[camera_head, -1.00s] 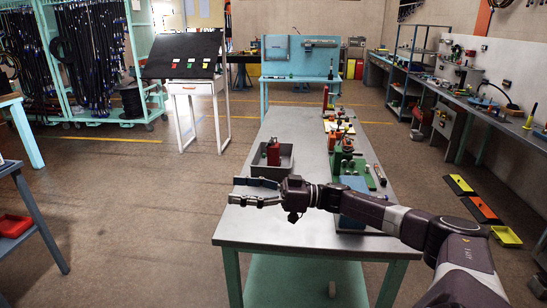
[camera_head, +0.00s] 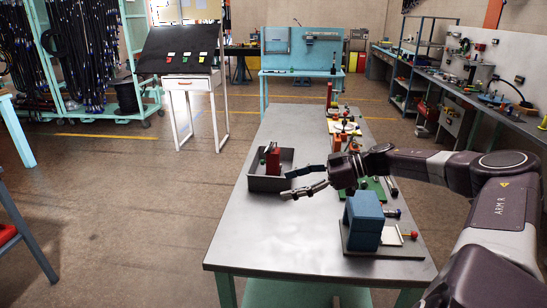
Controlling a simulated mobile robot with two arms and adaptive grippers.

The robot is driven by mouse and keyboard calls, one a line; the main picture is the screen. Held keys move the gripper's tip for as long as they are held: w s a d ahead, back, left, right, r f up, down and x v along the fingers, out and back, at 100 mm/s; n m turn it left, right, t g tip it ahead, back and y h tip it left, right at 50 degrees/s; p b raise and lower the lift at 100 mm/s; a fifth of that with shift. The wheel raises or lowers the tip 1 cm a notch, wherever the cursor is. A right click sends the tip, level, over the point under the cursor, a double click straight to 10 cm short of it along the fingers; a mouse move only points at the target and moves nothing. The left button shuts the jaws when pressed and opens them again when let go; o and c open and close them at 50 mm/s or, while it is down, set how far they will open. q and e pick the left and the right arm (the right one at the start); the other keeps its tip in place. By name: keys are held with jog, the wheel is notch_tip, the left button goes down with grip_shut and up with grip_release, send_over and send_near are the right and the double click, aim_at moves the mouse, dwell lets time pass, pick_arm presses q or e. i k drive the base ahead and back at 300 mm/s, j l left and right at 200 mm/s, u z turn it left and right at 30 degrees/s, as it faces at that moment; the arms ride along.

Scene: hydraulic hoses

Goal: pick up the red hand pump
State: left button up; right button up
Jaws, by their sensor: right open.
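The red hand pump (camera_head: 273,159) stands upright in a grey bin (camera_head: 270,184) at the left edge of the metal table. My right gripper (camera_head: 287,184) reaches in from the right with its fingers apart and nothing between them. Its fingertips point left and are close to the bin's right side, to the right of the pump. I cannot tell whether a finger touches the bin. My left gripper is not in the view.
A blue block-shaped device (camera_head: 364,221) on a grey plate stands at the table's near right. Several small parts (camera_head: 343,128) lie along the table's far right. The near left tabletop (camera_head: 270,235) is clear.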

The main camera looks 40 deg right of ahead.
aim_at(274, 166)
jog(key=i+l, duration=0.25)
jog(key=l, duration=0.15)
jog(key=i+l, duration=0.25)
jog(key=l, duration=0.15)
jog(key=i+l, duration=0.55)
jog(key=l, duration=0.3)
